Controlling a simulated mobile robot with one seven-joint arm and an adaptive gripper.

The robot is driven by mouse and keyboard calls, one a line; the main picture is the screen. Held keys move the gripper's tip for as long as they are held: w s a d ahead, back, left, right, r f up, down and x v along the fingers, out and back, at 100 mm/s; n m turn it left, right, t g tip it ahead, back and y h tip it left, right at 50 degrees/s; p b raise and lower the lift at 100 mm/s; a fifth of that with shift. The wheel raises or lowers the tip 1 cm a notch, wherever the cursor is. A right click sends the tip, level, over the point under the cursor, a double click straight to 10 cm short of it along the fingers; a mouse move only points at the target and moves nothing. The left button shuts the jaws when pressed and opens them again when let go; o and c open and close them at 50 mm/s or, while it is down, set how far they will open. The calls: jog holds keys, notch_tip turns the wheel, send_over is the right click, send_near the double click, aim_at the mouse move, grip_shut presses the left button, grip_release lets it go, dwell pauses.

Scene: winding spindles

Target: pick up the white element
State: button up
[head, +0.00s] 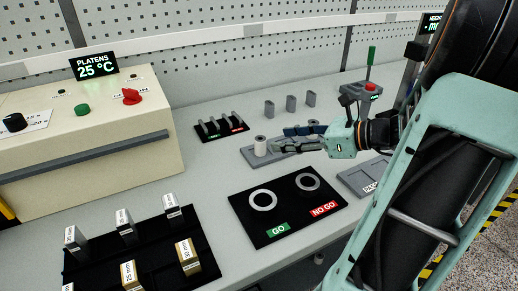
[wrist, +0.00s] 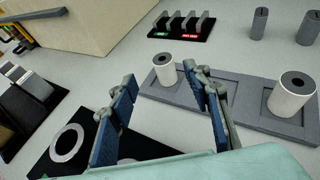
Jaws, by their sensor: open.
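Two white cylinders with dark holes in their tops stand upright on a grey tray (wrist: 215,88). In the wrist view, one white cylinder (wrist: 165,72) stands at the tray's left end and the other white cylinder (wrist: 291,97) at its right. The left one also shows in the head view (head: 260,146); I cannot make out the other there, where my arm blocks part of the view. My gripper (wrist: 158,78) is open and empty, its blue-padded fingers apart. The left cylinder appears between the fingertips in the wrist view, still beyond them. In the head view, my gripper (head: 284,138) is just right of that cylinder.
A black GO/NO GO board (head: 288,226) with two rings lies in front. A small black rack (head: 221,127) and several grey pegs (head: 291,103) stand behind. A beige platen machine (head: 85,150) is at left, with labelled blocks (head: 125,224) before it. A green-handled device (head: 370,90) stands at back right.

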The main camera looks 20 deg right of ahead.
aim_at(261, 139)
jog(key=x, duration=0.3)
jog(key=shift+w+a+f, duration=0.2)
jog(key=shift+w+f, duration=0.05)
jog(key=x, duration=0.1)
jog(key=b+x, duration=0.1)
jog(key=x, duration=0.1)
jog(key=b+x, duration=0.1)
jog(key=shift+w+d+f, duration=0.1)
jog(key=shift+w+f, duration=0.25)
jog(key=shift+f, duration=0.15)
jog(key=shift+w, duration=0.25)
jog(key=shift+c, duration=0.5)
grip_shut()
